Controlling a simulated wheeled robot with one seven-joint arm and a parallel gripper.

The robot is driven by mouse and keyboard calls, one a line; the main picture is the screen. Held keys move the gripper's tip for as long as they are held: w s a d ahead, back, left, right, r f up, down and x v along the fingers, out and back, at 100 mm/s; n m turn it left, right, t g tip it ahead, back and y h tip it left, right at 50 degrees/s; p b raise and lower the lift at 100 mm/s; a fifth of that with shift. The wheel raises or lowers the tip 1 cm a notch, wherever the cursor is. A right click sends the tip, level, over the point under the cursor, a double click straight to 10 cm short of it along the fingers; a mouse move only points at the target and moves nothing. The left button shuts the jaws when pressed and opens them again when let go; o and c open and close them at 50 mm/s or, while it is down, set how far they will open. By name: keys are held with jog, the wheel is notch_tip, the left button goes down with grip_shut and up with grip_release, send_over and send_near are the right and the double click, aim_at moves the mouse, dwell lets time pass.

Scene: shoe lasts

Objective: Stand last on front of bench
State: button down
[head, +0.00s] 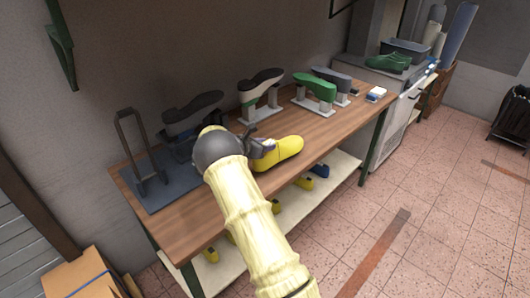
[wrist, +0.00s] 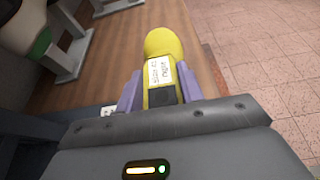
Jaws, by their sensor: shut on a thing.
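A yellow shoe last (head: 283,152) is at the front of the wooden bench (head: 330,134), toe pointing right, close to the front edge. My gripper (head: 258,148) is shut on its heel end from the left. In the wrist view the yellow last (wrist: 165,43) shows between the two purple-grey fingers of my gripper (wrist: 161,92), with a white printed label and a dark patch on top. It looks level and low over the bench top; I cannot tell whether its sole touches. My arm hides part of the bench.
Stands with a dark last (head: 193,107), a black-and-white last (head: 260,82), a green last (head: 315,86) and a grey last (head: 332,77) line the back. A grey metal plate (head: 158,196) lies left. The lower shelf (head: 290,207) holds several lasts. Bench right of the yellow last is clear.

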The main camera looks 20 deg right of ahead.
jog(key=shift+f+p, duration=0.35)
jog(key=shift+f, duration=1.35)
jog(key=c, duration=0.9)
grip_release()
jog(key=shift+f, duration=0.15)
jog(key=shift+a, duration=0.1)
jog(key=b+v, duration=0.2)
jog(key=v, duration=1)
jog(key=shift+b, duration=0.3)
